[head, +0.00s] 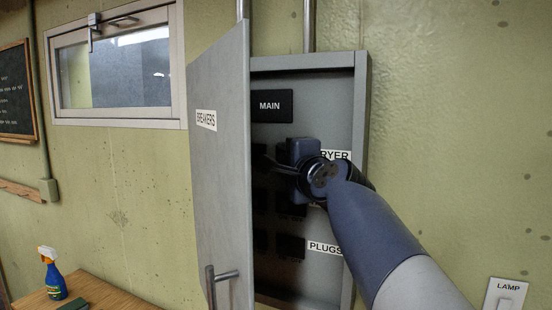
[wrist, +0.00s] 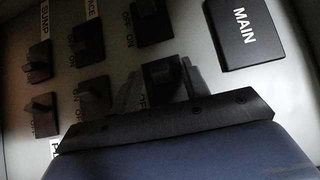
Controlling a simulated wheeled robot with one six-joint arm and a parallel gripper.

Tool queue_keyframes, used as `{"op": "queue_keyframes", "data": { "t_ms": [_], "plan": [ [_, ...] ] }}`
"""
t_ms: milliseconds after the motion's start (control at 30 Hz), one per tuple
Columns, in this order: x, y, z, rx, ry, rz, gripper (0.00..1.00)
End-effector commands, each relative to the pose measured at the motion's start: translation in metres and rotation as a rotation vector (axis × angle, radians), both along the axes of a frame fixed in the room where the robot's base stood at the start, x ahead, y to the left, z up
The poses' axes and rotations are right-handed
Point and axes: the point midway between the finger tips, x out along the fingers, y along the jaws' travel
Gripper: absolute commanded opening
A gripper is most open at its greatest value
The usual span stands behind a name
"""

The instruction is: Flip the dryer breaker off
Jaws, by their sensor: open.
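The grey breaker panel (head: 361,120) hangs on the wall with its door (head: 220,170) swung open to the left. The DRYER label (head: 336,155) shows at the panel's right side, partly covered by my gripper (head: 283,163), which reaches in at the top right breaker. In the wrist view my gripper (wrist: 160,88) is open, its two fingers either side of a dark breaker (wrist: 160,76), the one in the dryer's place. I cannot tell whether they touch it. Its lever position is unclear, and its label is hidden there.
The black MAIN switch (head: 272,105) is above, also in the wrist view (wrist: 243,35). Neighbouring breakers, such as one beside it (wrist: 151,22) and one below (wrist: 93,97), sit close. A PLUGS label (head: 324,248) is lower down. A LAMP switch (head: 506,293) and a spray bottle (head: 54,275) stand apart.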

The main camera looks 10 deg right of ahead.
Motion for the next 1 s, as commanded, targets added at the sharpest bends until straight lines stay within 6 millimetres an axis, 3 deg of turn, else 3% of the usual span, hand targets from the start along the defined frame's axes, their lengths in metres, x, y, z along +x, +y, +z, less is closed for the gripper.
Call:
{"op": "queue_keyframes", "data": {
  "t_ms": [267, 800, 1000],
  "plan": [
    [0.0010, 0.0002, 0.0001, 0.000, -0.001, 0.000, 0.44],
    [0.0008, 0.0001, 0.0000, 0.000, 0.000, 0.000, 0.00],
    [0.0012, -0.0019, -0.0036, 0.002, 0.000, 0.010, 0.00]
  ]
}}
